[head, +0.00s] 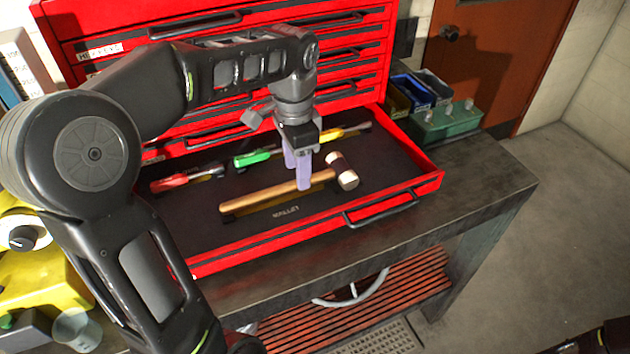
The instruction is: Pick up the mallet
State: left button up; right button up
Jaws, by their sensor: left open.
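The mallet (262,198) lies in the open red drawer (330,221). It has a light wooden handle and a head (342,171) with pale faces and a dark middle, at the handle's right end. A "MALLET" label is on the dark liner in front of it. My left gripper (298,179) points down over the handle, close to the head. Its lavender fingers are open, one on the near side of the handle and the other seeming to be behind it. Whether they touch the handle cannot be told. My right gripper is not in view.
Behind the mallet lie a red-handled tool (180,180), a green-handled tool (252,158) and a yellow-handled tool (332,134). The red chest (230,28) rises behind the drawer. Small bins (440,123) stand at right. The bench (480,187) is clear at its right end.

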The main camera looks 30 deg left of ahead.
aim_at(288, 188)
pick_arm(q)
notch_tip(288, 188, down, 5)
jog(key=shift+s+r+p, duration=0.1)
jog(key=shift+r+p, duration=0.05)
jog(key=shift+p, duration=0.2)
jog(key=shift+c, duration=0.3)
grip_shut()
dwell(0.4)
jog(key=shift+r, duration=0.1)
dwell(0.8)
